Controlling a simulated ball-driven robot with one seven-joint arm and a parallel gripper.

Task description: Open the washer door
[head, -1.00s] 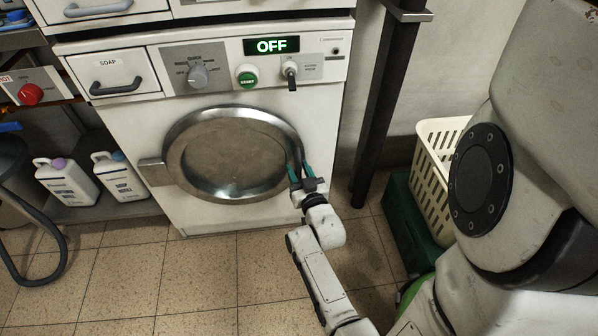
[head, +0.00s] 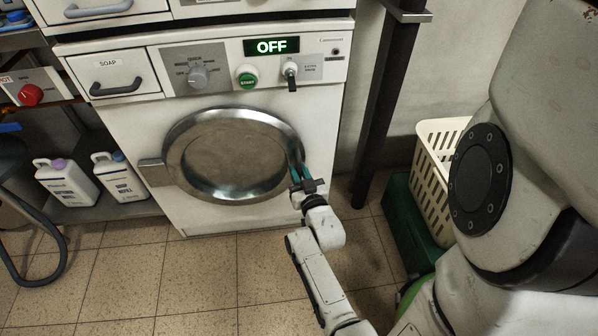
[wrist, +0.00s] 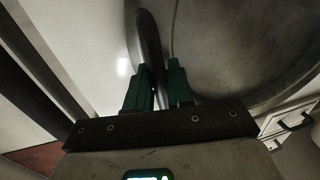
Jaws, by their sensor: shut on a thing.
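The washer (head: 150,120) is a white front-loader. My gripper (head: 297,166) is at the right edge of the door. In the wrist view, a dark bar-shaped door handle (wrist: 149,45) stands between the green fingers of my gripper (wrist: 158,80), which is shut on it. The handle is mostly hidden by the fingers in the head view.
A green OFF display (head: 272,46) and a start button (head: 248,78) are above the door. A dark post (head: 380,100) and a cream basket (head: 436,165) stand to the right. White bottles (head: 66,186) are at the left. The tiled floor (head: 200,275) in front is clear.

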